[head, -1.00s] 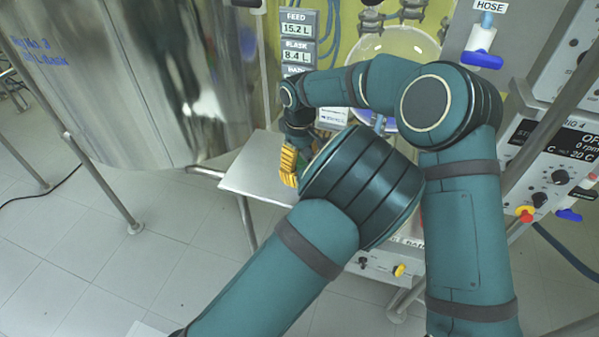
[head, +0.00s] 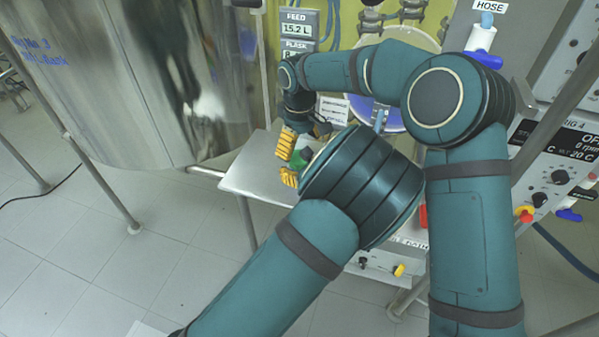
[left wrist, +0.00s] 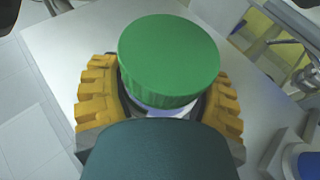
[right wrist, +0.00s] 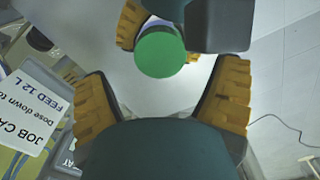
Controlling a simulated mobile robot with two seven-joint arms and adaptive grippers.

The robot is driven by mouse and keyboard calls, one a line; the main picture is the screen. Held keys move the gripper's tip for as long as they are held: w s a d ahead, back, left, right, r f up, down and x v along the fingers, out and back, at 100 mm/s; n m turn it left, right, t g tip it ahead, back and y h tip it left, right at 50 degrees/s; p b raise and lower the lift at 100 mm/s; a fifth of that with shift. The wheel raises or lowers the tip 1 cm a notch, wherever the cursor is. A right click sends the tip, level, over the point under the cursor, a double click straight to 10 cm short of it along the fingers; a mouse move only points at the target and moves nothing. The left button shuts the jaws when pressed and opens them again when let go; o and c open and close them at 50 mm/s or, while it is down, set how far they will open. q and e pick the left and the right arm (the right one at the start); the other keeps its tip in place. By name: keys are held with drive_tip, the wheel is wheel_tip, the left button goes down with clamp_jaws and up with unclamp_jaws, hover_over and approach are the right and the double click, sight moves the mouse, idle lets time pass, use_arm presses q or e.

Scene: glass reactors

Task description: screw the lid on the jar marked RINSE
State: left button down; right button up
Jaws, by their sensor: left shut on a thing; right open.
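The ribbed green lid (left wrist: 170,55) sits on top of a jar (left wrist: 168,108), whose pale body shows just below it in the left wrist view. I cannot tell how tightly the lid sits, and no RINSE marking is visible. My left gripper (left wrist: 160,98) is shut around the jar below the lid. In the head view my left gripper (head: 289,178) is mostly hidden behind my own arm, with the green lid (head: 299,158) just above it. My right gripper (head: 287,143) is open above the lid. In the right wrist view its fingers stand apart, with the lid (right wrist: 160,53) beyond them.
A grey metal table (head: 248,172) lies under the grippers, its left part bare. A large steel tank (head: 135,80) stands to the left. A round glass vessel (head: 425,42) and a control panel (head: 560,165) are behind and right. A printed job card (right wrist: 35,105) shows in the right wrist view.

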drive_tip(key=shift+r, duration=0.15)
drive_tip(key=shift+o, duration=1)
drive_tip(key=shift+r, duration=0.1)
wheel_tip(320, 180, up, 7)
drive_tip(key=shift+r, duration=0.15)
use_arm(q)
unclamp_jaws()
